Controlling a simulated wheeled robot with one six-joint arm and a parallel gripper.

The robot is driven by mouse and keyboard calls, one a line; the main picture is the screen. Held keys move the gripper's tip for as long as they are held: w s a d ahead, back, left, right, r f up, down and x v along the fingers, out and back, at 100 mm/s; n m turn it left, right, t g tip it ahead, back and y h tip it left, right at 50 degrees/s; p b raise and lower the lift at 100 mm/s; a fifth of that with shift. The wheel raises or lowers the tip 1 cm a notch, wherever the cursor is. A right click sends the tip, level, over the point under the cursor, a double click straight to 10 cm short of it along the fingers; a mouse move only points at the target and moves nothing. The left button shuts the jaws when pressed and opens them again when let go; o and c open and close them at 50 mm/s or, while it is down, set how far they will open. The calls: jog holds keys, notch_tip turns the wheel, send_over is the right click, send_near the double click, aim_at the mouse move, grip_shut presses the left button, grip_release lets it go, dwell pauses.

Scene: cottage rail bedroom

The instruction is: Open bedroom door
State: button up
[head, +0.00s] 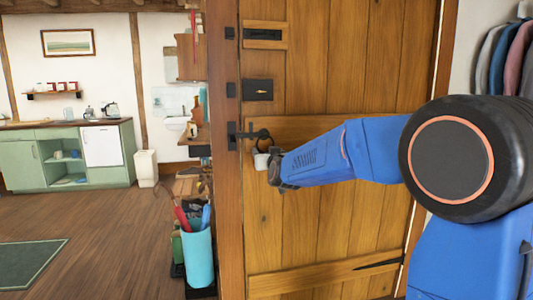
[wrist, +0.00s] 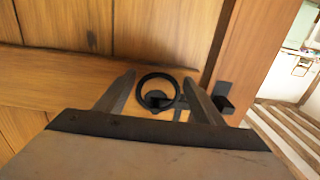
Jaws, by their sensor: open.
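The bedroom door (head: 340,60) is made of upright wooden planks with cross boards and looks shut against its wooden post. A black ring handle (head: 262,135) with a latch bar sits near its left edge in the head view. The wrist view shows the ring (wrist: 143,84) face on, with the latch catch (wrist: 222,96) on the post to its right. My gripper (head: 264,152) is open at the ring. In the wrist view its two fingers (wrist: 160,76) stand on either side of the ring, with gaps. I cannot tell how far the fingertips are from the door face.
Left of the post, a turquoise bin (head: 198,255) holds umbrellas beside a shelf. Clothes (head: 505,60) hang at the right. Wooden floor (head: 110,225) is open at the left.

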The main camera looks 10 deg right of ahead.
jog(key=c, duration=1.3)
jog(key=shift+a, duration=0.1)
jog(key=shift+a+m, duration=0.35)
jog(key=shift+m, duration=0.45)
jog(key=shift+a+m, duration=0.35)
jog(key=shift+m, duration=0.45)
jog(key=shift+a+r+m, duration=0.25)
jog(key=shift+a+m, duration=0.15)
jog(key=shift+m, duration=0.45)
jog(key=shift+a+r+m, duration=0.2)
jog(key=shift+a+m, duration=0.15)
jog(key=shift+m, duration=0.5)
